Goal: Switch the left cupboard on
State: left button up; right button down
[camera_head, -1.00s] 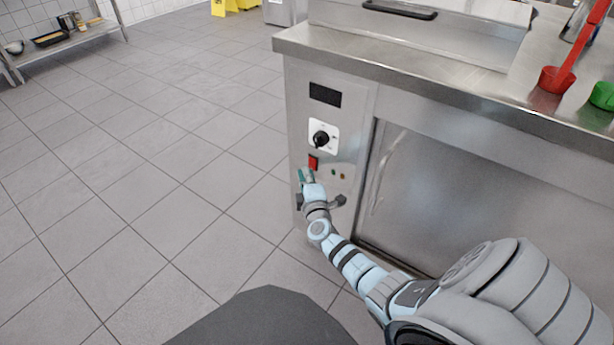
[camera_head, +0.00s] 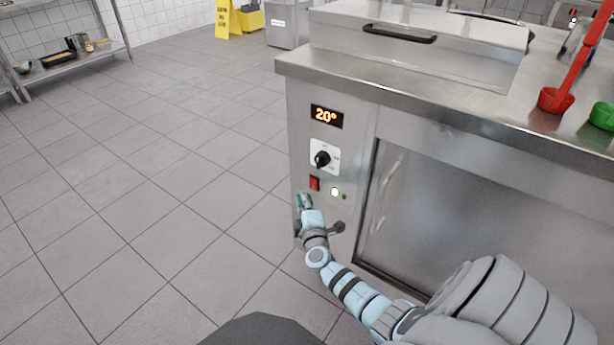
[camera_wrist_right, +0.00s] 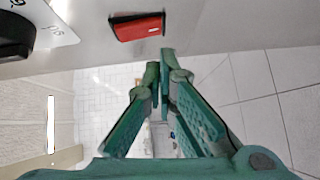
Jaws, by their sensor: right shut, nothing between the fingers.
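The steel cupboard (camera_head: 350,225) stands at the right of the head view. Its panel has a lit display (camera_head: 326,117) reading 20°, a black knob (camera_head: 322,158) on a white plate, a red switch (camera_head: 314,183) and a glowing greenish-white lamp (camera_head: 335,192). The red switch also shows at the top of the right wrist view (camera_wrist_right: 137,27). My right gripper (camera_head: 303,198) is shut and empty, just below the switch. In the wrist view its green fingertips (camera_wrist_right: 161,62) are close together and look apart from the switch. My left gripper is out of view.
A red scoop (camera_head: 556,98) and a green cup (camera_head: 602,115) are on the steel worktop. A yellow floor sign (camera_head: 228,20) and a grey bin (camera_head: 284,22) stand at the back. A shelf (camera_head: 70,62) is at the far left. The tiled floor between is clear.

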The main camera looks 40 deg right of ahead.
jog(key=a+f+v, duration=0.1)
jog(key=f+v, duration=0.1)
jog(key=v, duration=0.9)
jog(key=shift+w+p, duration=0.25)
jog(key=shift+p, duration=0.15)
